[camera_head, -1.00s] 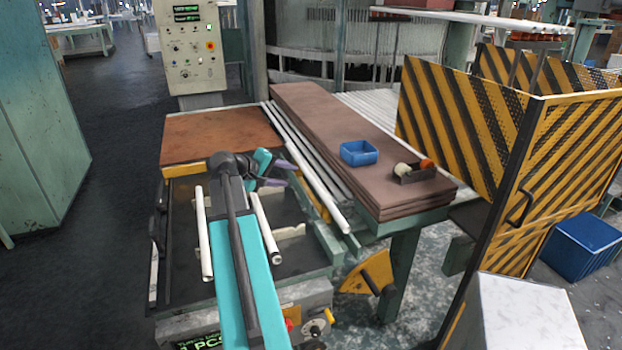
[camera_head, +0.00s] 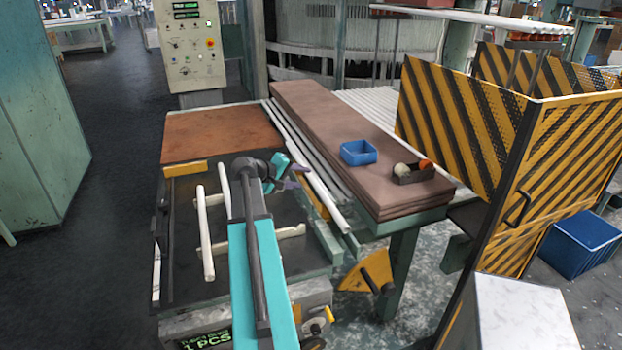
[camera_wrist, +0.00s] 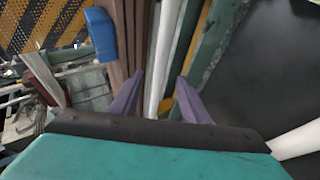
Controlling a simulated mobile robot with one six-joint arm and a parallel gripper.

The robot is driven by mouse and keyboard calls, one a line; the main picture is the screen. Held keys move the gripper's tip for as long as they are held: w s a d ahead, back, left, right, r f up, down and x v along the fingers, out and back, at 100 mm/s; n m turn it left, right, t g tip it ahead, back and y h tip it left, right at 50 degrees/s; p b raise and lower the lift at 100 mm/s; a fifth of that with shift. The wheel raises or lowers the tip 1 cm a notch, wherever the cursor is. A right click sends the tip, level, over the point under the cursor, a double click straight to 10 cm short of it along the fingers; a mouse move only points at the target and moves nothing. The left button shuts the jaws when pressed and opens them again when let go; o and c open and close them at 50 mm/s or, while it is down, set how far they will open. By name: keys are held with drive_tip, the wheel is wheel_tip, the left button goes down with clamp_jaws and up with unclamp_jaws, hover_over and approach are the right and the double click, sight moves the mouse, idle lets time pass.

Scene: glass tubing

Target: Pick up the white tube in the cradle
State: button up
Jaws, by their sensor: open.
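One white tube (camera_head: 205,240) lies lengthwise at the left of the cradle (camera_head: 291,231), whose pale notched supports stand on the dark machine bed. A second white tube (camera_head: 224,190) shows just left of my arm, which hides its lower part. My gripper (camera_head: 293,176), with purple fingers, is above the right side of the bed, to the right of both tubes. In the wrist view my gripper (camera_wrist: 160,98) is open with nothing held. A long white rail or tube (camera_wrist: 164,50) runs beyond the gap, and a white tube (camera_wrist: 296,141) crosses the lower right corner.
Stacked brown boards (camera_head: 340,140) carry a blue bin (camera_head: 358,152) and a small dark holder (camera_head: 413,176) at right. Long pale tubes (camera_head: 305,165) lie along the boards' left edge. A striped guard (camera_head: 450,130) stands farther right. A brown plate (camera_head: 220,135) is behind the bed.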

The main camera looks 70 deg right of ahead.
sight(310, 179)
drive_tip(key=shift+d, duration=0.15)
drive_tip(key=p+x, duration=0.2)
drive_tip(key=shift+d+f, duration=0.1)
drive_tip(key=shift+d, duration=0.25)
drive_tip(key=shift+p+x, duration=0.5)
drive_tip(key=shift+x, duration=0.65)
drive_tip(key=shift+a+f, duration=0.1)
clamp_jaws()
